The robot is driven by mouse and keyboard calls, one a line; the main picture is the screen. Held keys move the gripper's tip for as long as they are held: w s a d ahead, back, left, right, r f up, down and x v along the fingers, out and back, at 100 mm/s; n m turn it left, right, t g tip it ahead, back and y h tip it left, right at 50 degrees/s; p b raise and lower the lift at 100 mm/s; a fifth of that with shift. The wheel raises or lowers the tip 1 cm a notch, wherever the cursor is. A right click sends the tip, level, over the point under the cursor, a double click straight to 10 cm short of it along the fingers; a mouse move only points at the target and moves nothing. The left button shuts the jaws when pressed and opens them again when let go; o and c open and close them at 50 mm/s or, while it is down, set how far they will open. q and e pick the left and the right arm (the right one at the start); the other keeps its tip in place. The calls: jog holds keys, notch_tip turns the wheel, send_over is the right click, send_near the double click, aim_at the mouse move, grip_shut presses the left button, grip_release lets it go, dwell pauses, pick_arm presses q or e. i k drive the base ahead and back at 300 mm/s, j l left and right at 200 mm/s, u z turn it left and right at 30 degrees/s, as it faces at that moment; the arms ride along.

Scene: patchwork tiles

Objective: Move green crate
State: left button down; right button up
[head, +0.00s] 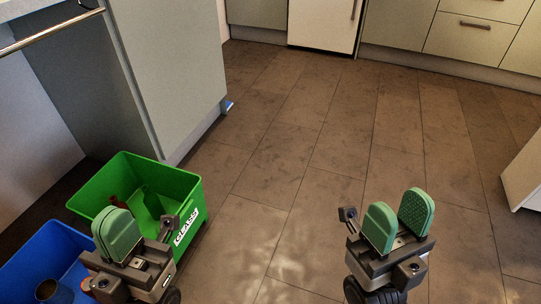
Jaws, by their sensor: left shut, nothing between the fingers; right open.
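The green crate (196,213) stands on the floor at the left, with white lettering that appears to read GLASS on its right side. A green bottle and a reddish-brown item lie inside it. My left gripper (117,233) is shut and empty. It shows in front of the crate and hides part of its near side; I cannot tell whether they touch. My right gripper (397,222) is open and empty over the floor, well to the right of the crate.
A blue crate (50,235) with a can-like item inside stands at the lower left beside the green one. A cabinet (170,70) stands just behind the crates. A small blue object (228,105) lies by its corner. The middle floor (290,170) is clear.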

aim_at(180, 192)
jog(key=i+l+z, duration=0.25)
jog(key=i, duration=0.25)
jog(key=i+l+z, duration=0.2)
jog(key=i, duration=0.3)
jog(key=i+l+z, duration=0.25)
jog(key=i, duration=0.3)
jog(key=i+u, duration=0.35)
jog(key=u, duration=0.15)
jog(key=i+l+u, duration=0.1)
jog(key=i+u, duration=0.35)
jog(key=i+l+u, duration=0.2)
jog(key=u, duration=0.3)
jog(key=i+l+u, duration=0.1)
jog(key=u, duration=0.4)
jog(key=i+l+u, duration=0.15)
jog(key=u, duration=0.3)
jog(key=i+l+u, duration=0.2)
jog(key=u, duration=0.3)
jog(key=i+l+u, duration=0.1)
jog(key=l+u, duration=0.15)
jog(key=u, duration=0.25)
jog(key=l+u, duration=0.3)
jog(key=u, duration=0.15)
jog(key=i+l+u, duration=0.1)
jog(key=l+u, duration=0.8)
jog(key=i+l, duration=0.05)
